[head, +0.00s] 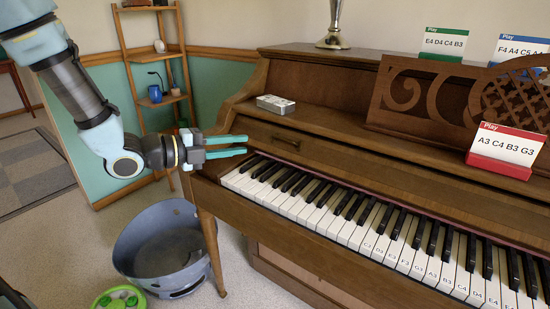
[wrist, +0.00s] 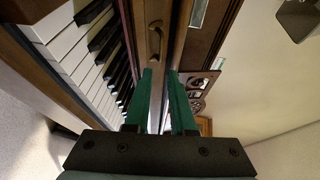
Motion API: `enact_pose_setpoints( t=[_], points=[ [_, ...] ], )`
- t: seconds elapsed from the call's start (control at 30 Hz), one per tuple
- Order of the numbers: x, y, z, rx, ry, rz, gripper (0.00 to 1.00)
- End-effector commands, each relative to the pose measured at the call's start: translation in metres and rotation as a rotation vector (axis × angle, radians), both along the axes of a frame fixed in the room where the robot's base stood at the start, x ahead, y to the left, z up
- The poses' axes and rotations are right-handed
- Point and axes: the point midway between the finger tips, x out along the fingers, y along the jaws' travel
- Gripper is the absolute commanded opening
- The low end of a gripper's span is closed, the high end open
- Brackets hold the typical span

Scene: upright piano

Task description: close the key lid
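The upright piano's key lid (head: 340,165) is a brown wooden panel standing open behind the keys (head: 340,215), which are bare. A small metal handle (head: 286,141) sits on the lid toward its left end. In the wrist view the handle (wrist: 154,38) shows just beyond my fingertips, slightly to the left. My gripper (head: 246,145) is at the left end of the keyboard, left of the handle. Its two teal fingers are apart with nothing between them, as the wrist view of the gripper (wrist: 160,75) also shows. I cannot tell whether a finger touches the lid.
A grey box (head: 275,104) lies on the piano's left ledge. A red-based card (head: 507,150) stands on the right, near a carved music desk (head: 430,95). A blue-grey tub (head: 150,270) is on the floor below my gripper. A wooden shelf (head: 155,55) stands behind.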

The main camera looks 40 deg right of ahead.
Motion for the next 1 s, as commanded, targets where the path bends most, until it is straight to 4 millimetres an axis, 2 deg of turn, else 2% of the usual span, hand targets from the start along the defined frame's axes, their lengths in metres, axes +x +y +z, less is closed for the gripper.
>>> enact_pose_setpoints(
  t=[0.17,0.6,0.8,1.0],
  points=[
    [0.0,-0.017,-0.003,-0.01,0.033,0.018,0.23],
    [-0.011,-0.091,-0.014,-0.007,0.029,0.016,0.23],
    [-0.012,-0.106,-0.017,-0.007,0.029,0.017,0.23],
    [-0.013,-0.108,-0.017,-0.006,0.029,0.018,0.23]
  ],
)
